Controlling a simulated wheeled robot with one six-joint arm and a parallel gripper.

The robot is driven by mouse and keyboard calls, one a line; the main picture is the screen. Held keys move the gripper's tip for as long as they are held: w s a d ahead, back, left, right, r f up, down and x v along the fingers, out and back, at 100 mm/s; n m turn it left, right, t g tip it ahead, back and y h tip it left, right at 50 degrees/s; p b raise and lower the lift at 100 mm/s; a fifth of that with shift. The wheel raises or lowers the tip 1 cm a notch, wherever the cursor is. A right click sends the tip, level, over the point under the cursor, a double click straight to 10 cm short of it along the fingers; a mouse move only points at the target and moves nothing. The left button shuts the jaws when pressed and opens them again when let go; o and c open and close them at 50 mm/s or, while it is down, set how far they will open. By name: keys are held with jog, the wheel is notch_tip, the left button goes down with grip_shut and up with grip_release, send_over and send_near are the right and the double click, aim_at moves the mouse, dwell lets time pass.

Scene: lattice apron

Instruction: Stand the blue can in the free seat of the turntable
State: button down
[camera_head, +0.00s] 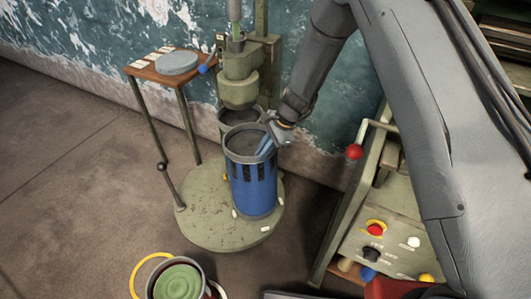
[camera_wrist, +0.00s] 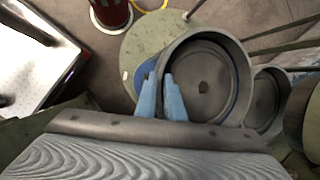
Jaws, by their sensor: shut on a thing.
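The blue can (camera_head: 253,190) is upright and open-topped, with dark slots round its upper wall. My gripper (camera_head: 266,146) is shut on its rim at the right side in the head view. In the wrist view my blue fingers (camera_wrist: 161,96) straddle the rim, and the empty inside of the can (camera_wrist: 205,85) shows. The can is over the front of the round green turntable (camera_head: 205,228); I cannot tell whether its base touches. A grey can (camera_head: 229,114) stands behind it, under the press head. The seat under the blue can is hidden.
The green press (camera_head: 240,80) rises behind the turntable. A lever with a dark knob (camera_head: 161,166) stands at its left. A small side table (camera_head: 143,70) is at back left, a control panel (camera_head: 385,225) at right, and a bucket with green contents (camera_head: 180,281) in front.

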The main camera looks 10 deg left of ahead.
aim_at(260, 164)
jog(key=shift+s+d+f+t+b, duration=0.35)
jog(key=shift+s+d+b, duration=0.15)
jog(key=shift+s, duration=0.25)
dwell(0.6)
jog(key=shift+w+a+f+t+y+b, duration=0.25)
jog(key=shift+w+f+t+y+b, duration=0.4)
jog(key=shift+b, duration=1.75)
jog(key=shift+s+d+f+n+b, duration=0.25)
jog(key=shift+s+f+b, duration=0.4)
jog(key=shift+b, duration=2.3)
dwell(0.5)
jog(key=shift+w, duration=0.1)
jog(key=c, duration=1.8)
grip_release()
jog(key=shift+w+a+f, duration=0.1)
jog(key=shift+a+f, duration=0.05)
jog(key=shift+c, duration=0.2)
jog(key=shift+o, duration=0.8)
